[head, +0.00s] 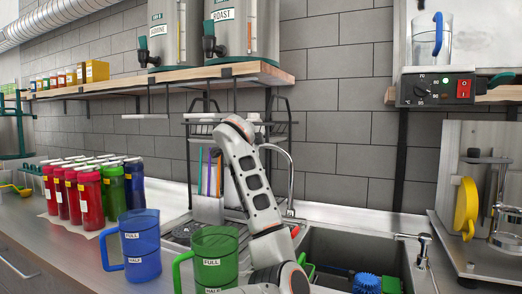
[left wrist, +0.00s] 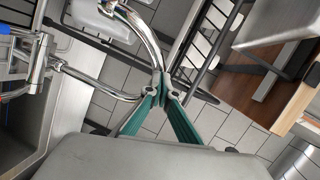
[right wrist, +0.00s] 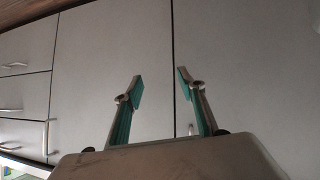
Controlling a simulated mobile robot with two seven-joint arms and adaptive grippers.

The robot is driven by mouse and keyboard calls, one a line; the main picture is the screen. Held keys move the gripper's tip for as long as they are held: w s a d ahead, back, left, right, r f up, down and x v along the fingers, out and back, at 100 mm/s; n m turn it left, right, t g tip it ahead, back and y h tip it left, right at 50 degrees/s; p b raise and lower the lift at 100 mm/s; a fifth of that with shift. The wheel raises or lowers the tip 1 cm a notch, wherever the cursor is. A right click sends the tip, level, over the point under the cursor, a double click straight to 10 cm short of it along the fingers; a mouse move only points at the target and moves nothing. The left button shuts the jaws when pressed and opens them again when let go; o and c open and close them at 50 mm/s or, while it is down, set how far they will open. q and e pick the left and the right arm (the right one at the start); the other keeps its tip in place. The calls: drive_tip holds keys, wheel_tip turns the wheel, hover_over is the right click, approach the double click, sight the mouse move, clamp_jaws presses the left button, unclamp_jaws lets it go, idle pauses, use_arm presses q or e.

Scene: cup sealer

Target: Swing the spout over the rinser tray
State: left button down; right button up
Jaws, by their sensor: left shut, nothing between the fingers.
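The chrome spout (head: 289,172) arches up behind the sink, partly hidden by my left arm. In the left wrist view the curved spout (left wrist: 147,36) runs up to the fingertips of my left gripper (left wrist: 164,88). That gripper is shut and empty, with its tips against or very near the tube; I cannot tell if they touch. In the head view my arm hides it. My right gripper (right wrist: 160,83) is open and empty, facing grey cabinet fronts.
A blue pitcher (head: 141,250) and a green pitcher (head: 216,262) stand at the counter's front. Several coloured bottles (head: 90,192) stand at left. A wire rack (head: 205,130) stands behind the tray. The sink (head: 345,243) holds a blue brush (head: 367,283).

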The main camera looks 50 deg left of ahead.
use_arm(q)
drive_tip(key=a, duration=0.1)
drive_tip(key=w+a, duration=0.1)
drive_tip(key=a, duration=0.1)
drive_tip(key=shift+s+r, duration=0.1)
idle(0.6)
drive_tip(key=shift+d+r, duration=0.1)
drive_tip(key=shift+d, duration=0.05)
